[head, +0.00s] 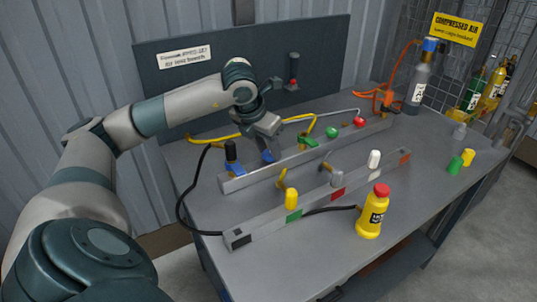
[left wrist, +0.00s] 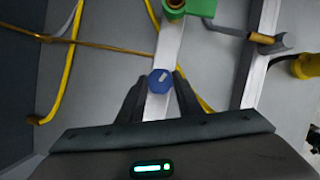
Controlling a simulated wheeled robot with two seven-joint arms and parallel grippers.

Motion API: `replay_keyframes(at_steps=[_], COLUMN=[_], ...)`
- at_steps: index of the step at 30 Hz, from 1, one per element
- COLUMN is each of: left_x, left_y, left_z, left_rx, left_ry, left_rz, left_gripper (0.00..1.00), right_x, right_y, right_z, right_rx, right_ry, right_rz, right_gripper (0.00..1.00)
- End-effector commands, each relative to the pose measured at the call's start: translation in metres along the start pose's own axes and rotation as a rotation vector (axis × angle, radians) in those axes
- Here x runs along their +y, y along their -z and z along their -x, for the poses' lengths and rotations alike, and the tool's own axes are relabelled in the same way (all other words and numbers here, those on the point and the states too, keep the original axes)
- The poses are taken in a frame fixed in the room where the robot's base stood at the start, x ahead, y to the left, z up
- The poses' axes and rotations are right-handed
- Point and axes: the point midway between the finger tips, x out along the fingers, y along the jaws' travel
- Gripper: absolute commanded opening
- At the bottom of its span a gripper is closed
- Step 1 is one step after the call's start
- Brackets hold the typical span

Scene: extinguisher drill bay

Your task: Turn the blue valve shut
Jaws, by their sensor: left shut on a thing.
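The blue valve (head: 267,157) sits near the left end of the rear grey rail. My left gripper (head: 270,150) reaches down over it from above and behind. In the left wrist view, the round blue knob (left wrist: 159,80), with a pale mark on it, lies between the two dark fingers (left wrist: 160,86). The left gripper is shut on the blue valve; its fingers partly hide the handle in the head view. My right gripper is not in view.
A green valve (head: 308,141) and a red one (head: 359,122) stand farther along the rear rail (head: 292,157). A black-topped fitting (head: 231,152) is close left of the gripper. The front rail carries a yellow cap (head: 291,197). A yellow bottle (head: 373,212) stands at the bench front.

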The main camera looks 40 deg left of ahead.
Motion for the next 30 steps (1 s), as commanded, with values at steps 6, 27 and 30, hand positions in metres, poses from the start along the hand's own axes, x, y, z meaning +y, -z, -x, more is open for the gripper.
replay_keyframes(at_steps=[6,27,30], left_x=[0.002,0.006,0.006], left_y=[0.0,-0.004,-0.004], left_z=[-0.002,0.001,0.001], left_rx=[-0.002,-0.002,-0.003], left_ry=[0.052,0.296,0.33], left_rz=[-0.126,-0.71,-0.792], left_gripper=[0.09,0.09,0.09], right_x=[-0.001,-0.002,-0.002], right_y=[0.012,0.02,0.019], right_z=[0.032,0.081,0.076], right_rx=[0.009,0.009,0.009], right_ry=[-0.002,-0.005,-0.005], right_rz=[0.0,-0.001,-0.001], right_gripper=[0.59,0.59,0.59])
